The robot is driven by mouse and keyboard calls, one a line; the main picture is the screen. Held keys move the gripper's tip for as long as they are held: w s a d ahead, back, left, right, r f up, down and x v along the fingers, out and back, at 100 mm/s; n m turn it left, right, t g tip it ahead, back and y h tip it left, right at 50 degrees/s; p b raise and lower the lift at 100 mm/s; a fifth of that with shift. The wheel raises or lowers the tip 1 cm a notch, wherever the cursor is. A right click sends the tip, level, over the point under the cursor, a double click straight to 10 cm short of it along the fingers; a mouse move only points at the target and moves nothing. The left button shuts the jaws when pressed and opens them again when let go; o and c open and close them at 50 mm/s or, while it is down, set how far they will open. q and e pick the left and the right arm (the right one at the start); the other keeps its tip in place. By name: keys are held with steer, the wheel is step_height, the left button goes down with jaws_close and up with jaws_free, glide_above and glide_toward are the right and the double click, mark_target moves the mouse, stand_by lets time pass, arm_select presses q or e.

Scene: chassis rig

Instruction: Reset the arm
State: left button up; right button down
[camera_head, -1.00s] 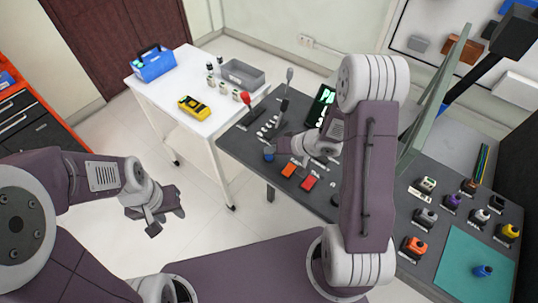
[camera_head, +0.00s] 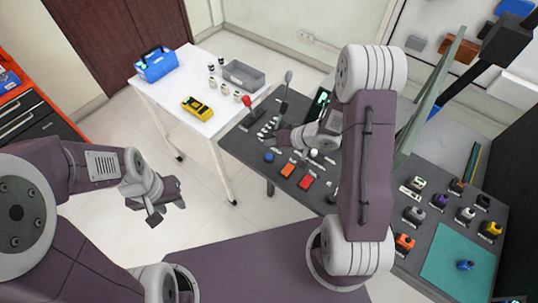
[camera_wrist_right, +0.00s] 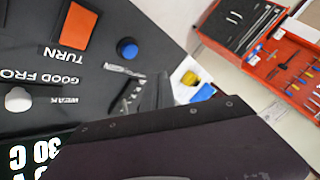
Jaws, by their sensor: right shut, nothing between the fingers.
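My right arm (camera_head: 367,170) stands upright in the head view. It bends forward over the dark bench panel, and its gripper (camera_head: 287,138) is low above the panel's left part, shut and empty. Its fingertips are small and partly hard to make out there. In the right wrist view, dark metal gripper parts (camera_wrist_right: 135,92) show near the middle, with nothing held. My left gripper (camera_head: 165,198) hangs over the open floor at the left, away from any object. Its finger gap is not clear, and nothing is seen in it.
A white table (camera_head: 185,115) holds a blue toolbox (camera_head: 155,64), yellow meter (camera_head: 197,107) and grey tray (camera_head: 243,74).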

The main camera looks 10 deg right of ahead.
stand_by(0.5)
steer(key=shift+a+r, duration=0.15)
steer(key=shift+a, duration=0.1)
step_height(320, 180, up, 11)
steer(key=w+t+h, duration=0.1)
steer(key=t+h, duration=0.1)
steer(key=h, duration=0.2)
steer(key=s+d+f+g, duration=0.1)
steer(key=s+g, duration=0.1)
steer(key=s, duration=0.4)
steer(key=s+d+f+g+h, duration=0.1)
steer(key=s+f+g, duration=0.1)
steer(key=s, duration=0.4)
steer(key=s+d+f+g+h, duration=0.1)
steer(key=s+d+f+g, duration=0.1)
steer(key=s, duration=0.4)
steer(key=shift+g, duration=0.7)
steer(key=shift+s+d, duration=0.1)
steer(key=shift+s, duration=0.05)
